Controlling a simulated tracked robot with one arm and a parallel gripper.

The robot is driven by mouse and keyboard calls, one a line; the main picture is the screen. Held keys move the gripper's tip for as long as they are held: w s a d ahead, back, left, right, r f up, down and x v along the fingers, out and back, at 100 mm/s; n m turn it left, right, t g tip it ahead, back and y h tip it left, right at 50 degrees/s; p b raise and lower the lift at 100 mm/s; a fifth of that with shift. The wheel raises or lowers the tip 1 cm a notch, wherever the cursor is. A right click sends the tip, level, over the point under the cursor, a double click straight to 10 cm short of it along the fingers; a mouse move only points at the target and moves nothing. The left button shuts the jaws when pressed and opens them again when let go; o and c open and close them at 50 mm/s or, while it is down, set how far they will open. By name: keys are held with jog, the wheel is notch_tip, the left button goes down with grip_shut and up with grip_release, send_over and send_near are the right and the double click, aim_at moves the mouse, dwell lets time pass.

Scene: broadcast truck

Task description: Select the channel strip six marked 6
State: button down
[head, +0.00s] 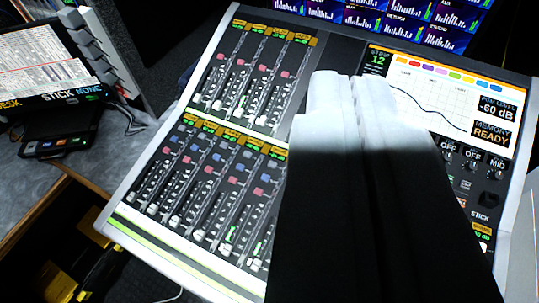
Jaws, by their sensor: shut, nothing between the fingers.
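A mixing console (333,52) fills the middle of the head view, tilted in the picture. Its upper bank of channel strips (255,80) and lower bank (205,190) each show several strips with yellow labels, coloured buttons and faders. The labels are too small to read, so I cannot tell which strip is marked 6. My gripper (336,78) is shut and empty, with its white fingers over the console between the strips and the screen. It hides the right part of the lower bank. I cannot tell whether it touches the panel.
The console screen (440,88) shows a curve, the number 12, "-60 dB" and "MEMORY READY". Knobs (470,160) sit below it. Monitors (390,20) with level bars stand behind. At left are a paper sheet (38,62), a black device (60,143) and a grey desk (60,175).

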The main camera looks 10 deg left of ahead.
jog(key=shift+w+a, duration=0.3)
jog(key=shift+w, duration=0.05)
jog(key=shift+w+d, duration=0.1)
jog(key=w+a+f+m+g+y+p, duration=0.1)
jog(key=w+a+f+m+p, duration=0.15)
jog(key=w+f+p, duration=0.5)
jog(key=w+a+f+m+g+y+p, duration=0.1)
jog(key=w+a+f+m+p, duration=0.3)
jog(key=w, duration=0.7)
jog(key=w+d+f+m+g+h+p, duration=0.1)
jog(key=f+p, duration=0.3)
jog(key=f, duration=0.8)
jog(key=w+d+f+m+g+h+p, duration=0.1)
jog(key=w+d+f+m+h+p, duration=0.2)
jog(key=f, duration=0.9)
jog(key=shift+d+m+g+p, duration=0.45)
jog(key=shift+d+p, duration=0.2)
jog(key=shift+p, duration=0.3)
